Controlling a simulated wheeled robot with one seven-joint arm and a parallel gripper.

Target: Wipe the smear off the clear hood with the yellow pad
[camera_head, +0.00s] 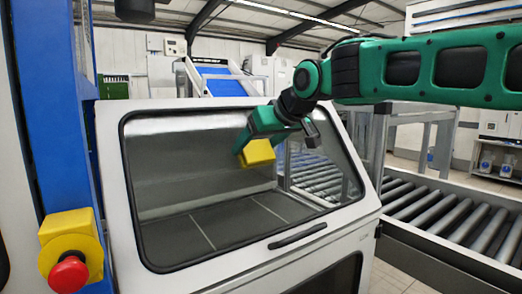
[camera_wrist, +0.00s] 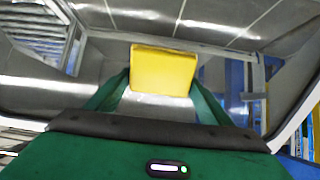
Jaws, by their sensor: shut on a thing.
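The clear hood (camera_head: 175,180) is a sloping pane in a white frame with a dark seal, in the middle of the head view. The yellow pad (camera_head: 257,153) is at the upper middle of the pane; it also fills the centre of the wrist view (camera_wrist: 164,70). My gripper (camera_head: 252,139) is shut on the pad, with a green finger on each side of it. The pad is over the pane, but I cannot tell whether it touches it. I cannot make out a clear smear; pale bands on the pane may be reflections.
A dark handle (camera_head: 298,236) sits on the hood's lower frame. A red stop button (camera_head: 69,274) on a yellow box is at the lower left, beside a blue post (camera_head: 58,110). A roller conveyor (camera_head: 455,230) runs along the right.

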